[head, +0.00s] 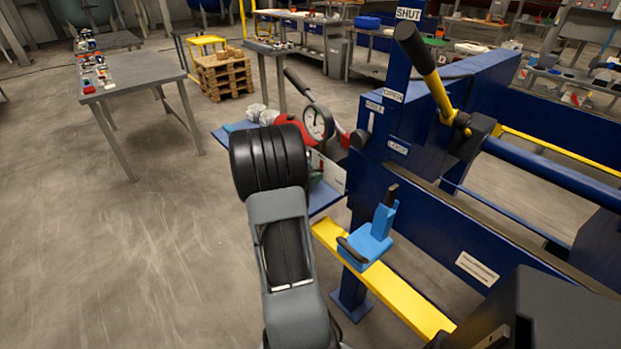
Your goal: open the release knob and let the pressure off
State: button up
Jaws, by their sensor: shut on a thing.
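A red hand pump (290,121) with a dark lever handle (297,83) sits left of the blue press frame. A round pressure gauge (319,122) stands on it; its reading is too small to tell. A small red part (345,140) shows right of the gauge; I cannot tell whether it is the release knob. My own arm rises from the bottom centre, and its thick black ribbed joint covers the near part of the pump. My gripper is hidden behind the arm, so neither its jaws nor anything in them shows.
The blue press frame (425,215) fills the right, with a yellow-and-black lever (432,75) beside a SHUT sign (408,14). A light-blue bracket (370,240) sits on a yellow rail (395,298). A grey table (140,70) stands left; the floor between is clear.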

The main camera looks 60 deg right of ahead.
jog(key=f+m+t+b, duration=0.1)
jog(key=b, duration=0.4)
jog(key=shift+s+f+m+h, duration=0.1)
jog(key=shift+m+h, duration=0.2)
jog(key=shift+h, duration=0.1)
jog(key=m+t+b, duration=0.1)
jog(key=m+b, duration=0.1)
jog(key=b, duration=0.6)
jog(key=shift+s+h, duration=0.1)
jog(key=shift+h, duration=0.3)
jog(key=m+t+b, duration=0.1)
jog(key=m+b, duration=0.1)
jog(key=b, duration=0.3)
jog(key=shift+a+h+b, duration=0.1)
jog(key=shift+h+b, duration=0.2)
jog(key=shift+b, duration=0.1)
jog(key=shift+r+m+t+b, duration=0.3)
jog(key=shift+m+b, duration=0.1)
jog(key=shift+b, duration=0.6)
jog(key=shift+r, duration=0.1)
jog(key=o, duration=0.6)
jog(key=shift+o, duration=0.2)
jog(key=p+v, duration=0.2)
jog(key=v, duration=1.2)
